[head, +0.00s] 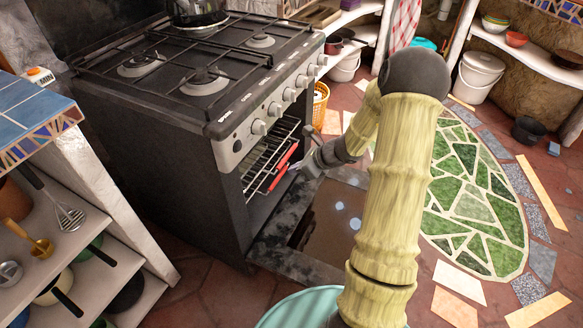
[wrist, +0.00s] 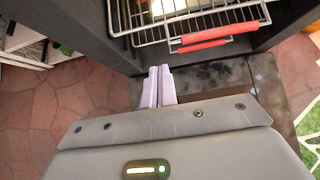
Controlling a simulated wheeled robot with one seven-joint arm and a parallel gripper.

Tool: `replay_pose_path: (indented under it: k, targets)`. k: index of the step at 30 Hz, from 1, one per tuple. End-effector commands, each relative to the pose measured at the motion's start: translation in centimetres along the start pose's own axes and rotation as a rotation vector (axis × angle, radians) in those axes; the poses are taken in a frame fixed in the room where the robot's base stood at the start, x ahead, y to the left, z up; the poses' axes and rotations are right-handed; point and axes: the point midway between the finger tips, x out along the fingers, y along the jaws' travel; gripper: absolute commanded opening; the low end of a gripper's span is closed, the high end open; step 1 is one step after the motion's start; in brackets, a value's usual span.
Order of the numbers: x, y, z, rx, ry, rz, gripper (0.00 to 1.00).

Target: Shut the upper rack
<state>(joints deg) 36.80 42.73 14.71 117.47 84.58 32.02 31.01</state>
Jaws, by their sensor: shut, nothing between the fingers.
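The oven (head: 170,150) stands with its door (head: 325,215) folded down and open. Wire racks show in the opening. The upper rack (wrist: 185,22) has a red handle (wrist: 206,34) along its front. A second red handle (wrist: 200,47) shows just below it, on the lower rack. In the head view the red handle (head: 283,168) lies at the oven mouth; how far each rack sticks out is hard to tell. My gripper (wrist: 159,72) is shut and empty, over the open door, in front of the racks and left of the handles in the wrist view, apart from them.
A tiled counter (head: 30,105) with shelves of utensils and pans stands left of the oven. A pan sits on the stove top. The open door lies low below my gripper. The floor right of the oven, with a green mosaic (head: 470,200), is clear.

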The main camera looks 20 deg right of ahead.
Motion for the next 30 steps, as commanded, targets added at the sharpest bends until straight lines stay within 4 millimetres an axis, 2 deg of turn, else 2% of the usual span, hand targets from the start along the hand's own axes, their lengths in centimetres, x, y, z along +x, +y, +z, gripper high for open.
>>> replay_pose_path:
  k: [9,11,14,20,24,30]
  targets:
    - [-0.2,0.0,-0.1,-0.005,0.003,-0.001,0.00]
    - [-0.3,0.4,0.1,-0.033,0.012,0.007,0.00]
    - [-0.6,2.1,0.6,-0.147,0.047,0.042,0.00]
    - [-2.7,8.2,1.7,-0.619,0.183,0.184,0.00]
    - [-5.2,12.4,1.7,-1.022,0.279,0.302,0.00]
    - [-9.3,16.8,1.4,-1.592,0.385,0.461,0.00]
